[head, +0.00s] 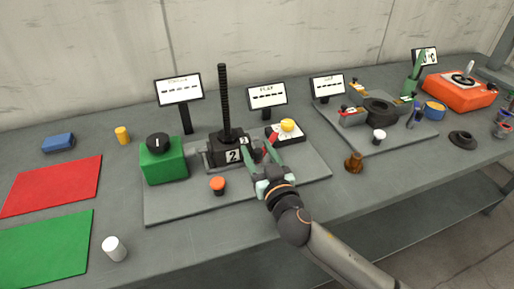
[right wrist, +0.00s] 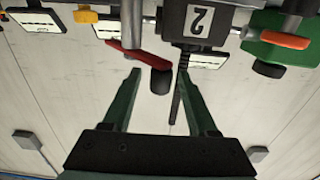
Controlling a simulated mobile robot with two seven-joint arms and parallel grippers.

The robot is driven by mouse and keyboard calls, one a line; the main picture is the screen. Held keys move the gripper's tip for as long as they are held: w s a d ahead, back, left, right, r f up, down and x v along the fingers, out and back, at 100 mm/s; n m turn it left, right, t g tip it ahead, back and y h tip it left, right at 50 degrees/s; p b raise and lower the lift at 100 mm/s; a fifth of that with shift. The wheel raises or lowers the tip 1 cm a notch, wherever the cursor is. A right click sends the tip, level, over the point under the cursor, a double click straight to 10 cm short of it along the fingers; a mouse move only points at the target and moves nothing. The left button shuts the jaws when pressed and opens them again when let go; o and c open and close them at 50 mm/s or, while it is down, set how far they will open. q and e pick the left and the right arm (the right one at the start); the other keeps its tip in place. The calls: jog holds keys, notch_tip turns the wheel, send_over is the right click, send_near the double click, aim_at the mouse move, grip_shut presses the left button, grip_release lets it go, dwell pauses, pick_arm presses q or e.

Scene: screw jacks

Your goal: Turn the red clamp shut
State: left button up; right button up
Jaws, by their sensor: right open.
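The red clamp (head: 271,139) shows as a small red lever at the right side of a black block (head: 222,150) labelled 2, which carries a tall threaded rod. In the right wrist view, its red lever (right wrist: 138,53) lies slanted, with a dark cylindrical end, just beyond my fingertips. My right gripper (head: 262,155) is open, its two green fingers pointing at the clamp. I cannot tell whether a finger touches the lever. My left gripper is not in view.
A grey plate (head: 180,206) bears the block and an orange knob (head: 217,184). A green box (head: 163,160) stands at left, a yellow button (head: 287,125) just behind the clamp. A brown piece (head: 353,162) stands right of my arm. Small signs stand behind.

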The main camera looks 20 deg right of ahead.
grip_shut()
dwell(0.4)
